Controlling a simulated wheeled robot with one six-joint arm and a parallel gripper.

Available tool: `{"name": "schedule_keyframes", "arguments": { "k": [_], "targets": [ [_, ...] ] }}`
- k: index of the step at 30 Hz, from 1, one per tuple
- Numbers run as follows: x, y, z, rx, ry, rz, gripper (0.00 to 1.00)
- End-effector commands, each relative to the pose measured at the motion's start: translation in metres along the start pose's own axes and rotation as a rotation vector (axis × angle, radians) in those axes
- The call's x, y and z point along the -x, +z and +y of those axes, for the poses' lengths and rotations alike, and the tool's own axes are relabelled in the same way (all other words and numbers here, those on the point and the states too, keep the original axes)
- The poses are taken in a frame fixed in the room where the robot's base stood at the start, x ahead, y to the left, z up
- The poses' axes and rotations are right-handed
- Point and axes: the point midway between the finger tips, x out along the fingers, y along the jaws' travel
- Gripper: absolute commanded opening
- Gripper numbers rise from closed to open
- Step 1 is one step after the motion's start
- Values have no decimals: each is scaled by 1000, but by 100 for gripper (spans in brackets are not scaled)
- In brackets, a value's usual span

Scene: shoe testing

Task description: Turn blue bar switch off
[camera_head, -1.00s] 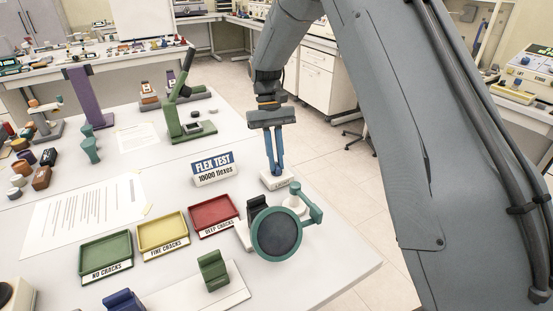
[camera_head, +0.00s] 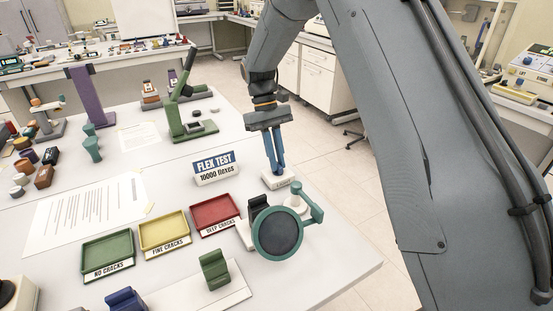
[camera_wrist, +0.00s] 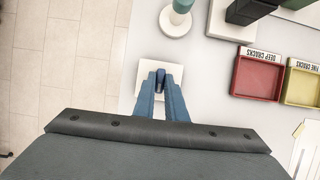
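The blue bar switch has a small white base (camera_head: 278,181) at the right edge of the table. Its label faces front and is too small to read. In the wrist view, the dark blue bar (camera_wrist: 160,75) stands on the white base between my blue fingertips. My gripper (camera_head: 279,170) points down at the switch, with its tips low over the base. It also shows in the wrist view (camera_wrist: 160,86), one finger on each side of the bar. The fingers are close together; I cannot tell whether they touch the bar. The head view hides most of the bar behind the fingers.
A flex test sign (camera_head: 214,168) stands left of the switch. A round green-rimmed device (camera_head: 278,233) stands in front of it. Red (camera_head: 214,214), yellow (camera_head: 163,232) and green (camera_head: 107,251) trays lie front left. The table edge is just right of the switch.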

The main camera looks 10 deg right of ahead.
Motion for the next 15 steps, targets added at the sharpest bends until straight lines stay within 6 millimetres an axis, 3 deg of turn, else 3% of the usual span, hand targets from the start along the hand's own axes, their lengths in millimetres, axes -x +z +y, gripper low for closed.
{"name": "schedule_keyframes", "arguments": {
  "k": [1, 3, 15],
  "targets": [
    [1, 0, 1, 1, 2, 1, 18],
    [1, 0, 1, 0, 1, 1, 30],
    [7, -1, 0, 0, 1, 3, 30]
  ]
}}
